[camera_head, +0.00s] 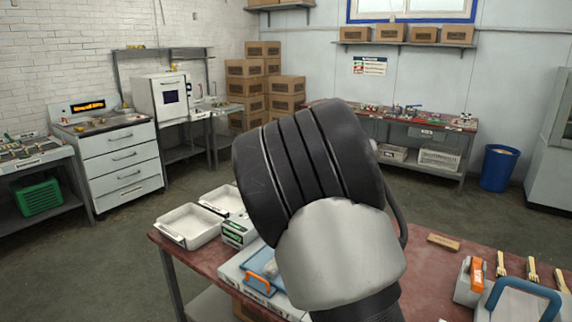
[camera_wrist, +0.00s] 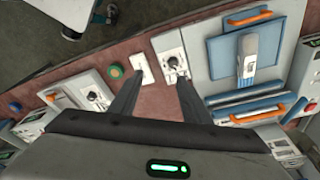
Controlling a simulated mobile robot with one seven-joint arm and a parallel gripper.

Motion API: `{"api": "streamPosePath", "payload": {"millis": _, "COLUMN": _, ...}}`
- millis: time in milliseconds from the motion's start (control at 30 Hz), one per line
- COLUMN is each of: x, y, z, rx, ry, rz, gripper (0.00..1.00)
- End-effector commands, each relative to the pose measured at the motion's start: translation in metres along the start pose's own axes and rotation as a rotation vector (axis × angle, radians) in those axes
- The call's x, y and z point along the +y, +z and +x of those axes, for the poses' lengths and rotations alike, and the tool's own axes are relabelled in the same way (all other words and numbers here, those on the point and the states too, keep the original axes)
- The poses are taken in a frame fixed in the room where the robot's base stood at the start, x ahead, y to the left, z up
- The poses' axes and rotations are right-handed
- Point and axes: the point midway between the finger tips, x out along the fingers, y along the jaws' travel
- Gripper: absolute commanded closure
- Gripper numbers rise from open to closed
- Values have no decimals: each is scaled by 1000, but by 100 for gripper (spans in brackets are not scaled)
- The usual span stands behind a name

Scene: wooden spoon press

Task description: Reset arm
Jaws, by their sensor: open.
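My gripper (camera_wrist: 160,78) is open in the wrist view, with two dark fingers apart and nothing between them. It is above a reddish workbench, near a white switch plate (camera_wrist: 143,68) and a small panel with a dark knob (camera_wrist: 172,63). To the right is a blue-edged panel with a grey-blue upright part (camera_wrist: 246,65) and an orange handle (camera_wrist: 249,17). In the head view my arm fills the middle, and the gripper fingers cannot be made out. The reddish bench (camera_head: 425,262) is partly hidden behind the arm.
White trays (camera_head: 188,226) and a blue-framed device with an orange handle (camera_head: 257,284) are left of my arm. An orange-and-white box (camera_head: 469,283), wooden pieces (camera_head: 531,268) and a blue handle (camera_head: 525,289) are right. Floor beyond the bench is clear.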

Motion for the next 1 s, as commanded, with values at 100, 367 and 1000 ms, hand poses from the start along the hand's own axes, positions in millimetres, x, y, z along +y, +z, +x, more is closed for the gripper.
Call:
{"api": "streamPosePath", "payload": {"millis": 100, "x": 41, "y": -1, "z": -42, "rx": -107, "ry": -82, "rz": -114, "gripper": 57}}
{"api": "streamPosePath", "payload": {"millis": 367, "x": 127, "y": 16, "z": -124, "rx": -135, "ry": -293, "rz": -459, "gripper": 57}}
{"api": "streamPosePath", "payload": {"millis": 1000, "x": 262, "y": 57, "z": -176, "rx": 280, "ry": -364, "rz": -1053, "gripper": 57}}
